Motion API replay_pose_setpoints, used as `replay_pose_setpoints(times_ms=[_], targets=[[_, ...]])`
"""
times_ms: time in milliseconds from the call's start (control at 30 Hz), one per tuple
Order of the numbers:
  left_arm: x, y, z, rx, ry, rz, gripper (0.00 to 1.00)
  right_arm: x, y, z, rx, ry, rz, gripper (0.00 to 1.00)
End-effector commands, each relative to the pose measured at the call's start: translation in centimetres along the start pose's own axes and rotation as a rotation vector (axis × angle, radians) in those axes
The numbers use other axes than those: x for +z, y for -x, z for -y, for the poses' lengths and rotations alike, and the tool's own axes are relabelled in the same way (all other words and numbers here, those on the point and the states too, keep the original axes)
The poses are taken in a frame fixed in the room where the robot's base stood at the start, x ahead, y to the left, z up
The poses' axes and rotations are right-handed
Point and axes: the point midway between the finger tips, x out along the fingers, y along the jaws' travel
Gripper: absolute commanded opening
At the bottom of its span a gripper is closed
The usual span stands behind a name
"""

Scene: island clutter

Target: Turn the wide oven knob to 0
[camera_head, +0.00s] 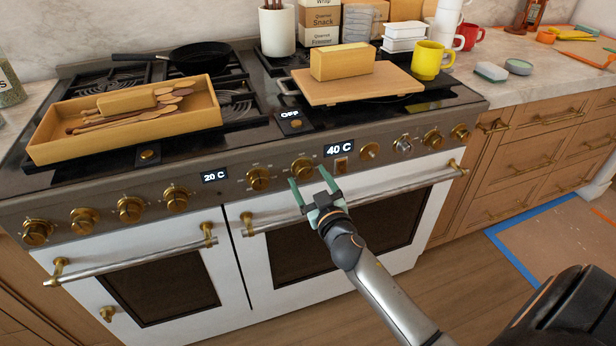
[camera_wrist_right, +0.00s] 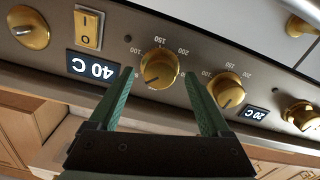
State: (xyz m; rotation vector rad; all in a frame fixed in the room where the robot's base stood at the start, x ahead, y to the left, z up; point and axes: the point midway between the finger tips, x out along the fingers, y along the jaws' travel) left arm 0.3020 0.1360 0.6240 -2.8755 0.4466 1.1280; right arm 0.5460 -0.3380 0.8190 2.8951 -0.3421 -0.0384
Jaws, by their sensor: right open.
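The stove's front panel carries a row of brass knobs. One oven knob (camera_head: 303,168) sits just left of the lit "40 C" display (camera_head: 339,148); in the wrist view this knob (camera_wrist_right: 159,68) has numbers such as 150 and 200 around it. A second oven knob (camera_head: 258,178) sits beside the "20 C" display (camera_head: 215,176). My right gripper (camera_head: 308,176) is open just in front of the first knob. In the wrist view the knob appears between its fingertips (camera_wrist_right: 159,74), apparently without contact. The knob's exact pointer setting is unclear. My left gripper is not in view.
Below the panel run the right oven handle (camera_head: 350,203) and left oven handle (camera_head: 130,264). A brass-coloured switch (camera_head: 341,165) is near the knob. On the stovetop are a wooden tray (camera_head: 150,130), a cutting board (camera_head: 358,85) and a black pan (camera_head: 200,57).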

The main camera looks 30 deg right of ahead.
Motion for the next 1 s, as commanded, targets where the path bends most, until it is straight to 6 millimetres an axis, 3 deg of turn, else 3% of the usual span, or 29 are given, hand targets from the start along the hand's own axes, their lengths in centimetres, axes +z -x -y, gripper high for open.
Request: replay_pose_setpoints(times_ms=[167, 467, 1000], targets=[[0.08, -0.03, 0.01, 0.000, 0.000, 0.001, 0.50, 0.04, -1.10, -0.03, 0.000, 0.001, 0.001, 0.81], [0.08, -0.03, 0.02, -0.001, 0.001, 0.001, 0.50, 0.03, -1.21, -0.03, 0.000, 0.000, 0.001, 0.80], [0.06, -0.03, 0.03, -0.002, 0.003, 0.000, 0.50, 0.04, -1.18, -0.01, 0.000, 0.000, 0.001, 0.20]])
